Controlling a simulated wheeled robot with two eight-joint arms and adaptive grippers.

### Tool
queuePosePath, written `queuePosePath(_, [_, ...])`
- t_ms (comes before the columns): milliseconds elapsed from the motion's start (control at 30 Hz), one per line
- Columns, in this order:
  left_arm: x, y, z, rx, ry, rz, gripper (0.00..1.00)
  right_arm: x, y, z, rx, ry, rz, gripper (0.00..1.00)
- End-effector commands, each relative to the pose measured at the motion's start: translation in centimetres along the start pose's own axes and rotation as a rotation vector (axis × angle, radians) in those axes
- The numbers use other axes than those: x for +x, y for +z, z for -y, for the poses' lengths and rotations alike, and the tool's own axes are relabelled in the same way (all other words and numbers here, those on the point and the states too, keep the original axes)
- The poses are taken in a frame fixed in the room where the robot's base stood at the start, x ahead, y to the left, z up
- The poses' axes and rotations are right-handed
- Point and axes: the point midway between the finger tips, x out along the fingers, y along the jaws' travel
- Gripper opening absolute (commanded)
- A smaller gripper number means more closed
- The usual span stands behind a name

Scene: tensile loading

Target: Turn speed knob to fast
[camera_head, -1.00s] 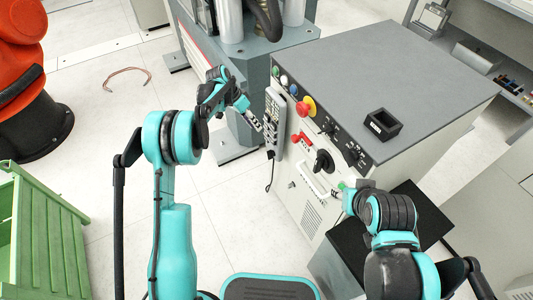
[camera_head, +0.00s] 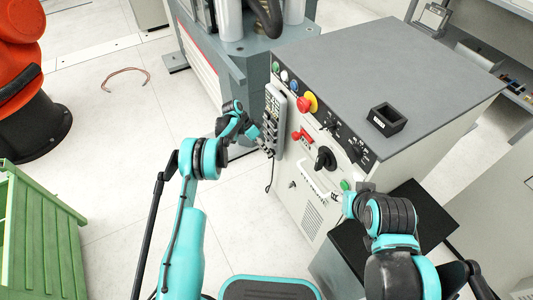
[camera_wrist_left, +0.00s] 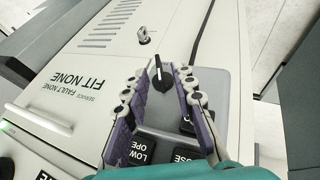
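A black knob (camera_wrist_left: 161,74) with a white pointer line sits on the grey control pendant in the left wrist view. The fingers of my left gripper (camera_wrist_left: 162,68) stand on either side of it with a gap between them; whether they touch it is unclear. No speed marking on the knob is readable. In the head view the pendant (camera_head: 274,118) hangs on the side of the grey cabinet, and my left gripper (camera_head: 258,136) is at its lower face, hiding the knob. My right gripper (camera_head: 345,188) is by the cabinet front, lower right, its fingers too small to judge.
The grey cabinet (camera_head: 375,68) carries a red-and-yellow stop button (camera_head: 306,103), a red switch (camera_head: 303,134) and a large black rotary handle (camera_head: 325,159). A black box (camera_head: 386,119) stands on top. Black buttons (camera_wrist_left: 150,150) lie close below the knob. Open floor lies left.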

Motion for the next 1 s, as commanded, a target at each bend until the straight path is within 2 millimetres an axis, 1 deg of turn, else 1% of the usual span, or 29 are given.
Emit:
queuePosePath(33, [0.76,0.08,0.08,0.001,0.0,0.0,0.26,0.35,0.25,0.0,0.0,0.0,0.0,0.4])
queuePosePath(100, [1.15,0.06,0.07,0.0,0.0,0.0,0.26,0.43,0.31,0.0,0.0,0.0,0.0,0.4])
queuePosePath(333, [1.15,0.0,0.0,-0.001,-0.001,0.0,0.26,0.35,0.25,0.0,0.0,0.0,0.0,0.4])
queuePosePath(367, [1.14,0.0,0.0,-0.001,-0.001,0.0,0.21,0.35,0.24,0.0,0.0,0.0,0.0,0.4])
queuePosePath(400, [1.14,0.0,0.0,-0.001,-0.001,0.0,0.1,0.35,0.24,0.0,0.0,0.0,0.0,0.4])
queuePosePath(433, [1.14,0.0,0.0,-0.001,-0.001,0.0,0.02,0.35,0.24,0.0,0.0,0.0,0.0,0.4])
queuePosePath(467, [1.14,0.0,0.0,-0.001,-0.001,0.0,0.0,0.35,0.24,0.0,0.0,0.0,0.0,0.4])
queuePosePath(800, [1.09,-0.01,-0.05,0.003,-0.011,0.0,0.0,0.29,0.21,0.0,0.0,0.0,0.0,0.4])
queuePosePath(1000, [1.03,-0.05,-0.32,0.029,-0.073,0.001,0.0,0.0,0.0,0.0,0.0,0.0,0.0,0.4])
